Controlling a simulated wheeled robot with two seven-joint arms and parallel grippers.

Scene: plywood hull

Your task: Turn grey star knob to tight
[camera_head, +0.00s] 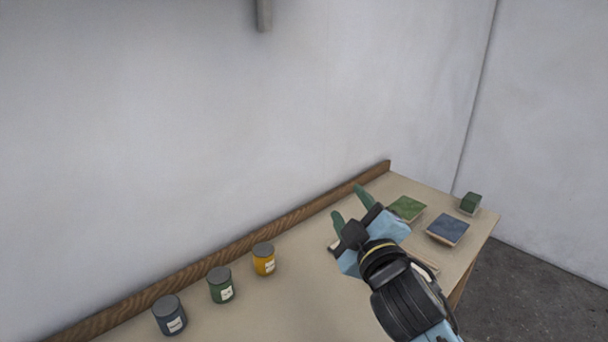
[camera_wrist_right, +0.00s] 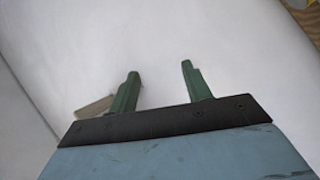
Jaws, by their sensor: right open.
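I cannot make out a grey star knob in either view. My right gripper (camera_head: 350,205) is above the workbench in the head view, its two green fingers apart and pointing up and left toward the wall. In the right wrist view the fingers (camera_wrist_right: 160,69) are also spread, with nothing between them but pale wall behind. My left gripper is in neither view.
The workbench (camera_head: 300,305) has a wooden back rail (camera_head: 230,248). Blue (camera_head: 169,315), green (camera_head: 220,285) and yellow (camera_head: 263,259) tins stand left. Green (camera_head: 407,208) and blue (camera_head: 447,229) pads and a green block (camera_head: 469,203) lie right. A grey bar (camera_head: 264,14) hangs above.

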